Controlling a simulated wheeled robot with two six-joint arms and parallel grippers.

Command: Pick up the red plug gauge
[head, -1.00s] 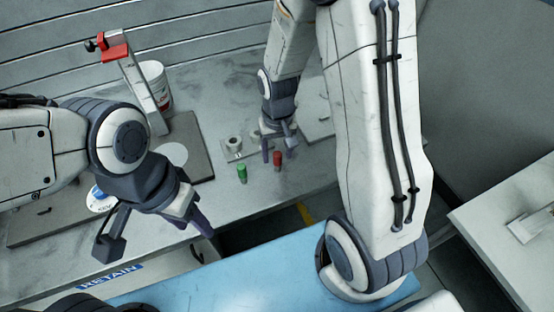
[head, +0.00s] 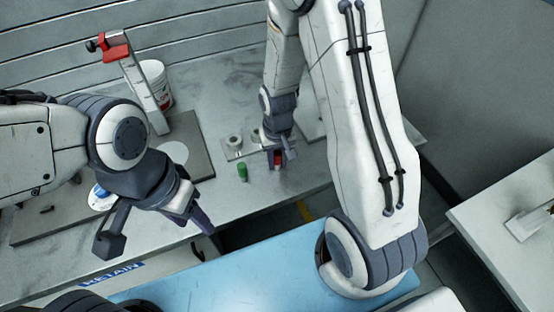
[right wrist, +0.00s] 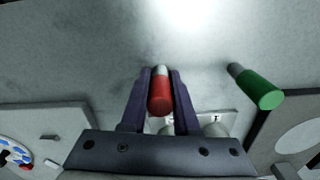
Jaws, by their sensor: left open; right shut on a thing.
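The red plug gauge (head: 278,160) stands on the grey bench, between the fingers of my right gripper (head: 277,158). In the right wrist view the red plug gauge (right wrist: 160,93) has a red body and a grey end, and both fingers of my right gripper (right wrist: 160,92) are closed against its sides. I cannot tell whether it is clear of the bench. The green plug gauge (head: 242,172) stands to its left; it also shows in the right wrist view (right wrist: 258,90), apart from the fingers. My left gripper (head: 155,233) is open and empty at the bench's front left.
A small plate with pale rings (head: 235,143) lies just behind the gauges. A white tub (head: 157,85) and an upright with a red clamp (head: 114,48) stand at the back left. A blue surface (head: 240,268) lies in front of the bench.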

